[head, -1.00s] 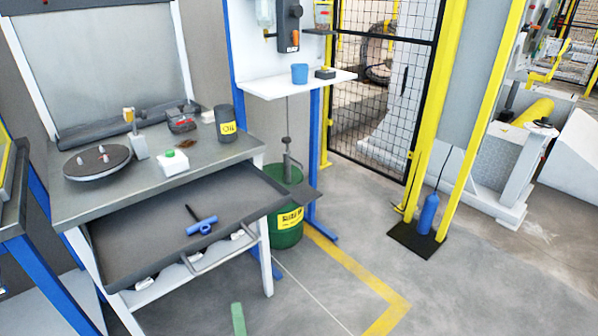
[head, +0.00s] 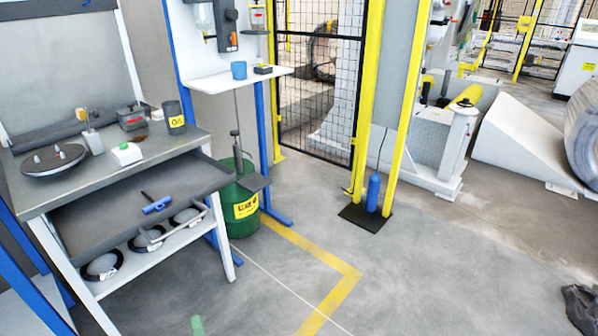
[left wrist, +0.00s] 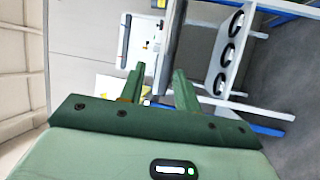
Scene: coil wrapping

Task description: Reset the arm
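The tip of my left gripper (head: 197,325), green, just shows at the bottom edge of the head view, over the floor in front of the workbench. In the left wrist view my left gripper (left wrist: 159,70) has its two green fingers apart with nothing between them. The rest of my left arm is out of the head view. My right gripper is not in view.
Floor (head: 420,270) is clear at centre right.

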